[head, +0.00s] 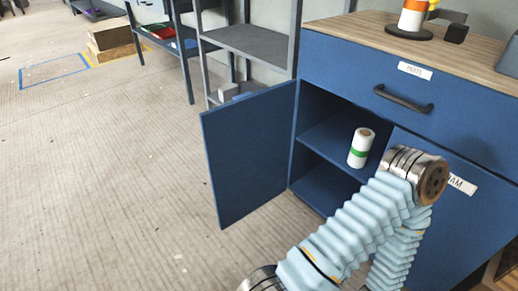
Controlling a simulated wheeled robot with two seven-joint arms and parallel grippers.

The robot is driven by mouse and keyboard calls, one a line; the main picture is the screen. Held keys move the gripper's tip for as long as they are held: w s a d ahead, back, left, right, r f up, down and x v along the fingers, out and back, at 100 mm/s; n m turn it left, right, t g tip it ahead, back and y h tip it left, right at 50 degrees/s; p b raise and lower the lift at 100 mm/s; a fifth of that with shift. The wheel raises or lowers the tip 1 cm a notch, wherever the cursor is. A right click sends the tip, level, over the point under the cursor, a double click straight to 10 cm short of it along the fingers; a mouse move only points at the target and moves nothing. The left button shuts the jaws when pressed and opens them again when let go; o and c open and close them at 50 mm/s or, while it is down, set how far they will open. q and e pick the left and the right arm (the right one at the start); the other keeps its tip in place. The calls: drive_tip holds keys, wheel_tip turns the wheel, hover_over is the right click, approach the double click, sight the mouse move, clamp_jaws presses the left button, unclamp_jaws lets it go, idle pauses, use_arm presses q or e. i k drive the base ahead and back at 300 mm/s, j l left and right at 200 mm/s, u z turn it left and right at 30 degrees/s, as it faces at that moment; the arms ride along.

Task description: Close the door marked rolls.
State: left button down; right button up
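A blue cabinet door (248,152) stands wide open, swung out to the left from the cabinet's left edge. I see its plain inner face; no rolls marking shows, and its outer face is turned away. The open compartment (325,185) has a shelf with a white roll (361,148) with a green band standing upright on it. One of my arms, in light blue ribbed sleeves, rises from the bottom in front of the cabinet. Neither of my grippers is in view.
A drawer (405,95) with a dark handle (403,100) is shut above. The right door (460,215) is shut, its label partly hidden by my arm. A grey rack (255,45) stands behind the open door. The floor (110,180) to the left is clear.

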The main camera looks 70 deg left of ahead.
sight(247, 140)
drive_tip(key=k+j, duration=0.25)
drive_tip(key=j, duration=0.15)
drive_tip(key=k+j+u, duration=0.1)
drive_tip(key=k+j, duration=0.4)
drive_tip(key=j, duration=0.25)
drive_tip(key=k+j, duration=0.25)
drive_tip(key=j, duration=0.2)
drive_tip(key=k+j+u, duration=0.1)
drive_tip(key=k+j, duration=0.15)
drive_tip(key=j, duration=1.05)
drive_tip(key=i+j+u, duration=0.1)
drive_tip(key=j, duration=0.75)
